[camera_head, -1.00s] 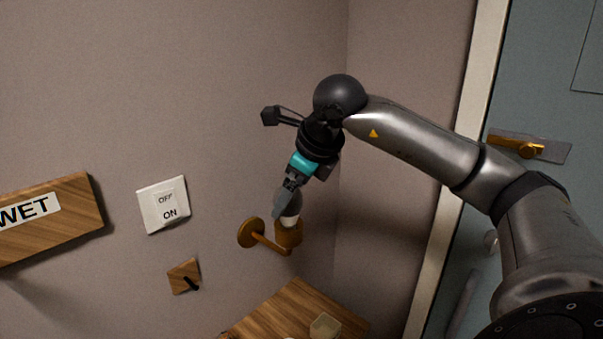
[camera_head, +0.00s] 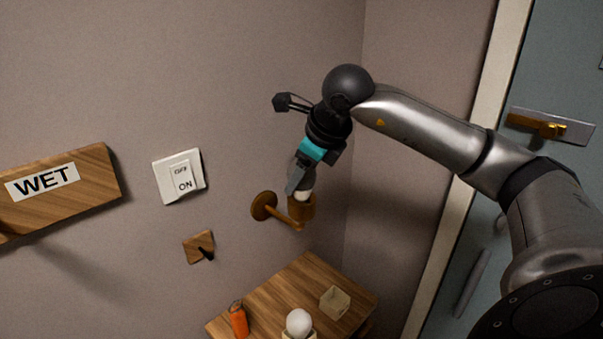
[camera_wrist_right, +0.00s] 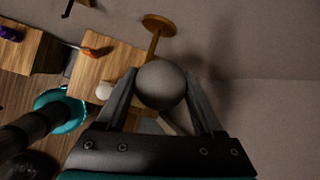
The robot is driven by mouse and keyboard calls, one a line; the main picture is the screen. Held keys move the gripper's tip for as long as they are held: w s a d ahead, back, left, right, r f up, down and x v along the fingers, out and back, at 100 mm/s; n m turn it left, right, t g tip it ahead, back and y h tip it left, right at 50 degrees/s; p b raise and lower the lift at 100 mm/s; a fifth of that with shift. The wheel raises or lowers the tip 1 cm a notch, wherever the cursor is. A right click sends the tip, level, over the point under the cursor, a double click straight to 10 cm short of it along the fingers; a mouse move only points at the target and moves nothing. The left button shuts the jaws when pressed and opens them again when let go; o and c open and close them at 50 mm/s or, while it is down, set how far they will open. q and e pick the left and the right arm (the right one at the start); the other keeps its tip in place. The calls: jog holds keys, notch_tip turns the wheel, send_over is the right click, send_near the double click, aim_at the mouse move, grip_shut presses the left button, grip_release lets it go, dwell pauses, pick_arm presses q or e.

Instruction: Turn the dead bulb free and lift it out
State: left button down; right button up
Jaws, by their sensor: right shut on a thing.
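The dead bulb (camera_wrist_right: 161,85) is a dull grey globe between the fingers of my right gripper (camera_wrist_right: 160,100), which is shut on it. In the head view my right gripper (camera_head: 299,184) points down at the brass wall lamp (camera_head: 264,206), with a pale bit of the bulb (camera_head: 303,194) showing just at the top of its socket cup (camera_head: 302,208). The fingers hide most of the bulb there. I cannot tell whether its base still sits in the socket. My left gripper is not in view.
An OFF/ON switch (camera_head: 180,177), a wooden hook plate (camera_head: 199,246) and a WET board (camera_head: 60,190) are on the wall. A door is at right.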

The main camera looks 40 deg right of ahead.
jog(key=c, duration=0.6)
jog(key=shift+n+y+b, duration=0.4)
jog(key=shift+n, duration=0.4)
jog(key=shift+c, duration=0.2)
jog(key=shift+n, duration=0.4)
jog(key=shift+y, duration=0.3)
jog(key=shift+n, duration=0.5)
jog(key=shift+n+y, duration=0.6)
jog(key=shift+n, duration=0.1)
